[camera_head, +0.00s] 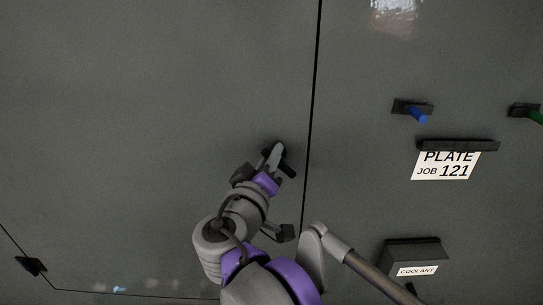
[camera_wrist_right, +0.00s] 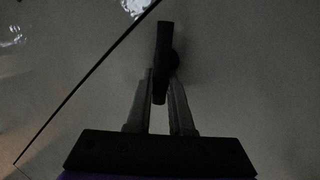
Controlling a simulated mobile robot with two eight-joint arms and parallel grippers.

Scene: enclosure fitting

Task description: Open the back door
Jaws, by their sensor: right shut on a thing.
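The back door (camera_head: 130,130) is a large dark grey panel filling the left of the head view. A thin dark seam (camera_head: 313,90) runs along its right edge. A dark handle (camera_head: 287,168) sits on the panel close to that seam. My right gripper (camera_head: 277,156) is at the handle. In the right wrist view the two fingers of my right gripper (camera_wrist_right: 161,95) are closed on either side of the dark handle (camera_wrist_right: 163,50), which stands roughly upright in that view. The fingers hide part of the handle. My left gripper is not in view.
Right of the seam are a blue peg on a bracket (camera_head: 413,109), a green peg (camera_head: 532,114), a sign reading PLATE JOB 121 (camera_head: 445,166) and a box labelled COOLANT (camera_head: 414,257). A dark hinge-like fitting (camera_head: 31,265) is at the lower left.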

